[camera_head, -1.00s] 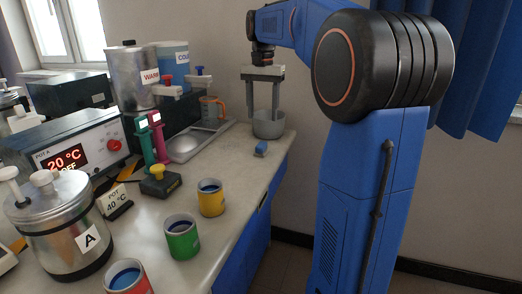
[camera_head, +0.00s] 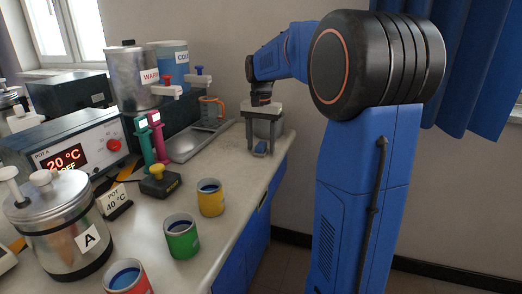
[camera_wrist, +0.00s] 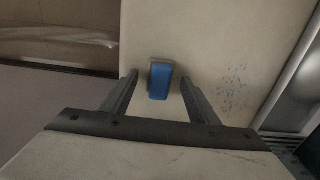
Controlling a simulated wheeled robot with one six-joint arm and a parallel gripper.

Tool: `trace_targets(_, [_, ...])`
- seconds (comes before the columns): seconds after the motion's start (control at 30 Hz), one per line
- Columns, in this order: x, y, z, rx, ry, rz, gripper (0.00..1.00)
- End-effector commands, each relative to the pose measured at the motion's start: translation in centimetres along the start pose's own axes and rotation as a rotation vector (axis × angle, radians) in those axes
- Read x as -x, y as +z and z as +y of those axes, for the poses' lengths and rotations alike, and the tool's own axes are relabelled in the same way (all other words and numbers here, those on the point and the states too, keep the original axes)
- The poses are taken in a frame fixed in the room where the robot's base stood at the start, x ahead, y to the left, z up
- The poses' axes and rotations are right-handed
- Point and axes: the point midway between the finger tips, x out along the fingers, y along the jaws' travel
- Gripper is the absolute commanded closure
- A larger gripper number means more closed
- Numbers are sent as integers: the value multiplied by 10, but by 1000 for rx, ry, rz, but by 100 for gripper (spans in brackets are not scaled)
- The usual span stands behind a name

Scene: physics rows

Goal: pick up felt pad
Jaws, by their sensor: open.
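The felt pad, a small blue block with a grey edge, lies on the counter near its front edge in the head view (camera_head: 260,149). It also shows in the wrist view (camera_wrist: 161,82), near the middle of the picture. My gripper (camera_head: 260,150) is open and points down over the pad. In the wrist view, my gripper's two fingers (camera_wrist: 160,90) stand to the left and right of the pad, with a gap on each side. I cannot tell how far above the counter the fingertips are.
Yellow (camera_head: 211,201), green (camera_head: 182,241) and red (camera_head: 128,280) cups stand nearer. The counter edge drops off to the right.

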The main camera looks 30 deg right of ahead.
Motion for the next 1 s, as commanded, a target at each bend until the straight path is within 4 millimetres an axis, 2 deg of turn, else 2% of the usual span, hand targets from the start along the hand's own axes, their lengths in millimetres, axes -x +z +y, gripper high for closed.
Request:
trace_targets(0.3, [-6, 0, 0, 0, -1, 1, 45])
trace_targets(0.37, [-6, 0, 0, 0, -1, 1, 57])
trace_targets(0.5, [-6, 0, 0, 0, -1, 1, 89])
trace_targets(0.57, [-6, 0, 0, 0, -1, 1, 89])
trace_targets(0.6, [-5, 0, 0, 0, -1, 1, 93])
trace_targets(0.83, [-2, 0, 0, 0, -1, 2, 93])
trace_targets(1.0, [18, -1, 0, 0, -2, 3, 93])
